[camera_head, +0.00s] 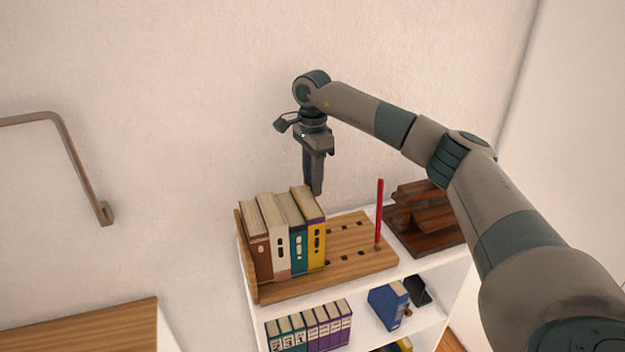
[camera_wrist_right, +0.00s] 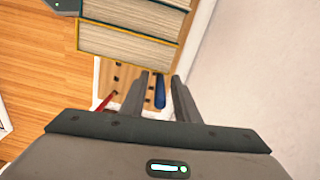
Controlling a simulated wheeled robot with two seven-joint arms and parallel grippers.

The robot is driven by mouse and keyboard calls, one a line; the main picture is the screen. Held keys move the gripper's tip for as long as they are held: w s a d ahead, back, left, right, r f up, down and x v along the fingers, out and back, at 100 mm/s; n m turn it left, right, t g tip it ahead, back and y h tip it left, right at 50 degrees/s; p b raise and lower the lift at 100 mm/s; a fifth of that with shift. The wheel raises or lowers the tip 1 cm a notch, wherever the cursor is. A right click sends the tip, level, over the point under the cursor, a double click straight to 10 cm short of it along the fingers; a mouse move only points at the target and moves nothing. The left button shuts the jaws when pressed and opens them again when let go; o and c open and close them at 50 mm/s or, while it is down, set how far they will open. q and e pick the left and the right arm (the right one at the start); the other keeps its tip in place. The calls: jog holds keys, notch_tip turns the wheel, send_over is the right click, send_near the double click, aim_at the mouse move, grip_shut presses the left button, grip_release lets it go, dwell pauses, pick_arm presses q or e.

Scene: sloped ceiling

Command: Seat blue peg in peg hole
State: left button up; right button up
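The blue peg (camera_wrist_right: 160,92) shows only in the right wrist view, between the two fingers of my right gripper with a narrow gap on each side. In the head view it is hidden. My right gripper (camera_head: 314,190) points down behind the yellow book; its fingers also show in the right wrist view (camera_wrist_right: 163,82), apart and open. I cannot tell how far below the fingertips the peg is, or what it rests on. The wooden board (camera_head: 358,263) has rows of dark holes. A red peg (camera_head: 379,214) stands upright at its right end. My left gripper is not in view.
Several books (camera_head: 284,236) stand on the board's left part, close to my right gripper. Dark wooden blocks (camera_head: 425,212) lie right of the board. The wall is close behind. Lower shelves hold more books (camera_head: 310,327). The air above the board's right half is clear.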

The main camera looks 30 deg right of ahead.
jog(key=shift+r, duration=0.15)
jog(key=shift+r, duration=0.1)
notch_tip(320, 180, up, 10)
jog(key=b, duration=0.4)
jog(key=shift+r, duration=0.95)
jog(key=shift+f, duration=0.1)
